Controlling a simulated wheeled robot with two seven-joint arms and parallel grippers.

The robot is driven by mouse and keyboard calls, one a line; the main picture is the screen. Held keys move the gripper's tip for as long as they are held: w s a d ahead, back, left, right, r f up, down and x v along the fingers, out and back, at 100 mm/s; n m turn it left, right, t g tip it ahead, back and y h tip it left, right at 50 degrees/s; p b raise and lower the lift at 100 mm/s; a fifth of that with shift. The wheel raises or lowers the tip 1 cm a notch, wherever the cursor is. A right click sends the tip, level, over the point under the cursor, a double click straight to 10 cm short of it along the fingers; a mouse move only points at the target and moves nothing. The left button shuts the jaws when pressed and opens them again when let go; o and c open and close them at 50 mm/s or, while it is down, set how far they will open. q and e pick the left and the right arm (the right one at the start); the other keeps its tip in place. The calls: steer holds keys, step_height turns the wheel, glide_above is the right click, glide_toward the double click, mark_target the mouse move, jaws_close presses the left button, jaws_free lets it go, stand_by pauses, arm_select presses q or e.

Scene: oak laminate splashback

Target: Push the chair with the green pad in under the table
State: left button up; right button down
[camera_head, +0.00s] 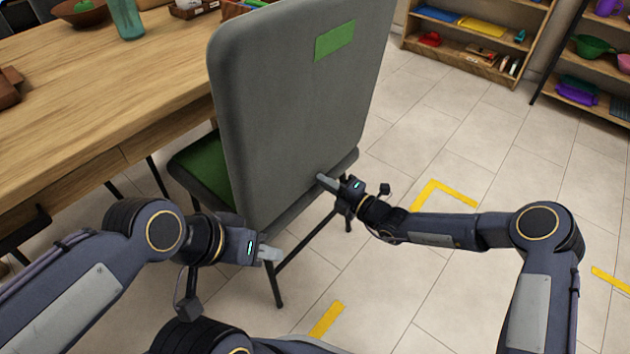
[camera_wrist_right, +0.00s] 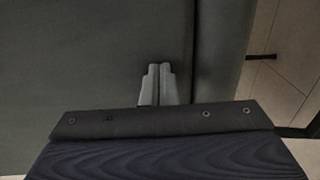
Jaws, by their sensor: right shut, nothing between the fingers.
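The grey chair (camera_head: 290,110) stands at the table's edge with its tall back toward me and a small green patch on it. Its green seat pad (camera_head: 205,168) shows left of the back, close to the table (camera_head: 110,95); the back hides the rest. My right gripper (camera_head: 325,182) is shut and empty, its tips at the lower right of the chair back, touching or very near it. The right wrist view shows the closed fingers (camera_wrist_right: 160,84) against the grey back. My left gripper (camera_head: 270,254) looks shut and empty near the back's lower left edge; contact is unclear.
A bowl (camera_head: 80,12), a green glass (camera_head: 126,18) and a tray (camera_head: 194,8) stand on the table. Shelves (camera_head: 480,55) stand at the far wall. Yellow tape corners (camera_head: 440,190) mark the tiled floor, which is clear to the right of the chair.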

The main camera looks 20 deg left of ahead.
steer(key=shift+b+x, duration=0.75)
steer(key=shift+x, duration=2.05)
steer(key=shift+b+x, duration=0.9)
steer(key=shift+x, duration=1.15)
steer(key=shift+s+d+r+p, duration=0.1)
steer(key=shift+s+d+p, duration=0.15)
steer(key=shift+p, duration=0.2)
steer(key=p+v, duration=0.5)
steer(key=v, duration=0.4)
steer(key=shift+d, duration=0.45)
